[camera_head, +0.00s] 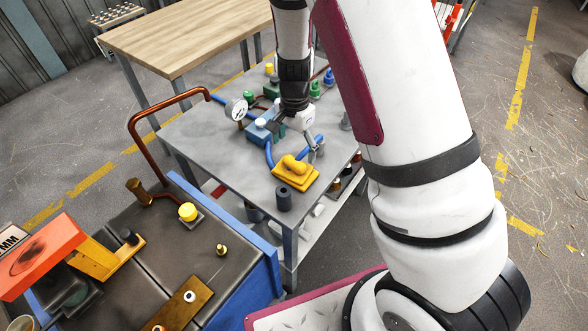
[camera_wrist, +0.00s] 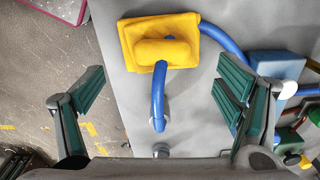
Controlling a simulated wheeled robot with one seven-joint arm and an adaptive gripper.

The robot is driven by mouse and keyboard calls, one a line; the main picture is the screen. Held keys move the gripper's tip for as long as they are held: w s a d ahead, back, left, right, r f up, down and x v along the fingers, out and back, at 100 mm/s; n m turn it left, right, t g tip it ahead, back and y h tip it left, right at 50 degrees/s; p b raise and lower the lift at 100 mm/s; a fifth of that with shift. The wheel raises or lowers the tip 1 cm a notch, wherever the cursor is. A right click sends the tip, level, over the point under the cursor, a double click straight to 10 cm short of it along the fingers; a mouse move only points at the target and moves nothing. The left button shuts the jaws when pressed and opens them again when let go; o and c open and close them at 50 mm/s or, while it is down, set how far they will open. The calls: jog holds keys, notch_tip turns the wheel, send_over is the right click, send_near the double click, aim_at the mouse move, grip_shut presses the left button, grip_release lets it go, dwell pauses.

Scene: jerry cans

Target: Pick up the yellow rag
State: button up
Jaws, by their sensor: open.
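The yellow rag (camera_head: 297,173) lies near the front edge of the grey metal table, with a raised lump on top. In the wrist view the rag (camera_wrist: 158,40) is at the top centre, beyond my fingertips. My gripper (camera_wrist: 160,88) is open and empty, its green-padded fingers wide apart. In the head view my gripper (camera_head: 297,138) is over the table, just behind the rag and apart from it. A blue hose (camera_wrist: 158,100) runs from beside the rag into the space between the fingers in the wrist view.
The grey table (camera_head: 220,145) also holds a pressure gauge (camera_head: 236,109), a blue block (camera_head: 262,130), green fittings and a dark cylinder (camera_head: 284,197) close to the rag. A workbench (camera_head: 110,255) with a bent copper pipe (camera_head: 150,118) stands at the front left.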

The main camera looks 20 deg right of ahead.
aim_at(294, 162)
jog(key=shift+w+a+f, duration=0.1)
jog(key=shift+f, duration=3.15)
jog(key=c, duration=1.2)
